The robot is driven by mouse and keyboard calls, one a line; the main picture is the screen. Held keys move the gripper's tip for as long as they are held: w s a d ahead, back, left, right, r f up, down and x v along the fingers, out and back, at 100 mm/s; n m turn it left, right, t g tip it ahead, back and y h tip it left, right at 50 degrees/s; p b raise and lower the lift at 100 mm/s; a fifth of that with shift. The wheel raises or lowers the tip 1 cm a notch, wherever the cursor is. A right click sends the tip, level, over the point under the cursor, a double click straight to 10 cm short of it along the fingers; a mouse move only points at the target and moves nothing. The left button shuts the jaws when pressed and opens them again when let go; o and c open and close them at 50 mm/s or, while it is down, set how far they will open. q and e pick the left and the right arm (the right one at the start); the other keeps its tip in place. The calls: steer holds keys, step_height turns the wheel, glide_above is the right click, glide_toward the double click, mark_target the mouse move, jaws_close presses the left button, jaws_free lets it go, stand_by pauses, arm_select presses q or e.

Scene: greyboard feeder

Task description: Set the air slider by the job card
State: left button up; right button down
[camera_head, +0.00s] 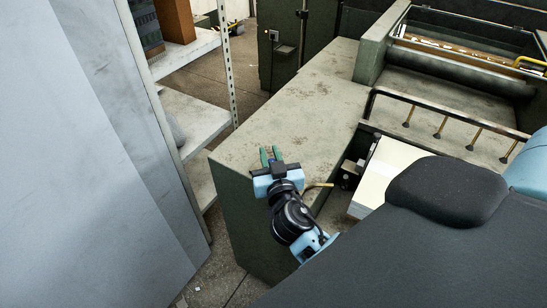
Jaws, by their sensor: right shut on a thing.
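My right gripper (270,154) is over the near part of the worn grey-green bench top. It has a blue and black body, and its two green fingers point away from me. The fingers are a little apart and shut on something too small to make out. I cannot pick out the air slider or a job card. My left gripper is not in view.
The bench top (310,100) is scuffed and otherwise bare. To its right are a white paper stack (385,172) and a dark rail (450,108) with several brass rods. A pale panel (90,180) and white shelves (192,118) stand at left.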

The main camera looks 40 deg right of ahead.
steer(key=shift+w+a, duration=0.15)
steer(key=shift+w, duration=0.15)
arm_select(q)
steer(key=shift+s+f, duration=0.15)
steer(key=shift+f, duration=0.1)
arm_select(e)
steer(key=c, duration=1.3)
jaws_free()
